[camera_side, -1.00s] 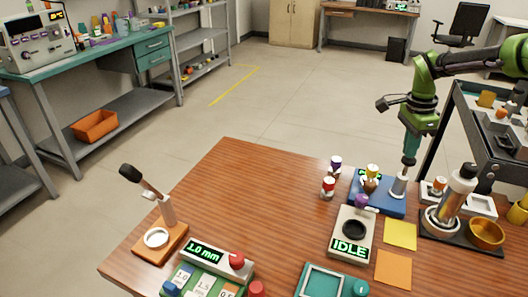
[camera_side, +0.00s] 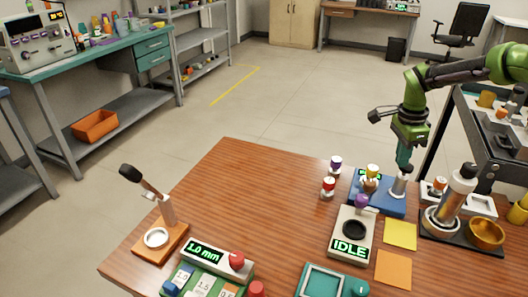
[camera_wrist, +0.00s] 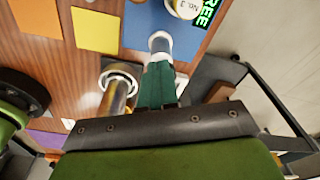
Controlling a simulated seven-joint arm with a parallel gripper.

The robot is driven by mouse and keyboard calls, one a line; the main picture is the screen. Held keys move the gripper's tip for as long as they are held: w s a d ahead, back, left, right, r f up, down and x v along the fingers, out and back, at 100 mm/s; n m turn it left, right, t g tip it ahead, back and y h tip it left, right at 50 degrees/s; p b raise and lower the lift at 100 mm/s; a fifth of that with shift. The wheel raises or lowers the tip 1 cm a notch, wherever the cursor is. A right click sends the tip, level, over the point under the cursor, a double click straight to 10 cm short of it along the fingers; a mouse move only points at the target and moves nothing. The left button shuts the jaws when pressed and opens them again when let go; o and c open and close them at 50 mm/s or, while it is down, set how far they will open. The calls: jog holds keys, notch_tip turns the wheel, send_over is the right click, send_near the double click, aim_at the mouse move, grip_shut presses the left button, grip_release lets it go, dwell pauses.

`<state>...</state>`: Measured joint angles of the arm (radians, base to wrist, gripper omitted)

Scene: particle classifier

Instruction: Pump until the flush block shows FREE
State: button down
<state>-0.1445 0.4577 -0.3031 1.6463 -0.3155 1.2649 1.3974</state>
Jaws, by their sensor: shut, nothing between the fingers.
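The flush block is the blue block (camera_side: 388,207) on the wooden table's right side, with a small lit green display at its back left. In the wrist view the display (camera_wrist: 207,12) shows green letters that read "FREE", close to the picture's top edge. A pale grey pump post (camera_side: 398,187) stands at the block's right; its top also shows in the wrist view (camera_wrist: 160,40). My gripper (camera_side: 403,162) points down with shut teal fingers at the top of the post. In the wrist view the fingertips (camera_wrist: 158,68) line up with it; I cannot tell if they touch.
A white-labelled vial (camera_wrist: 184,6) sits on the block. A grey unit reading IDLE (camera_side: 351,240) stands in front of it. A dark stand with a tilted metal cylinder (camera_side: 457,195) and a brass bowl (camera_side: 486,233) is close on the right. The table's left middle is clear.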

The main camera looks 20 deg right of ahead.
jog(key=shift+w+a+r, duration=0.15)
jog(key=shift+a, duration=0.3)
jog(key=shift+w+a+r, duration=0.1)
jog(key=shift+a, duration=0.35)
notch_tip(320, 180, up, 17)
jog(key=a, duration=0.1)
jog(key=shift+w+a, duration=0.3)
jog(key=shift+f, duration=0.1)
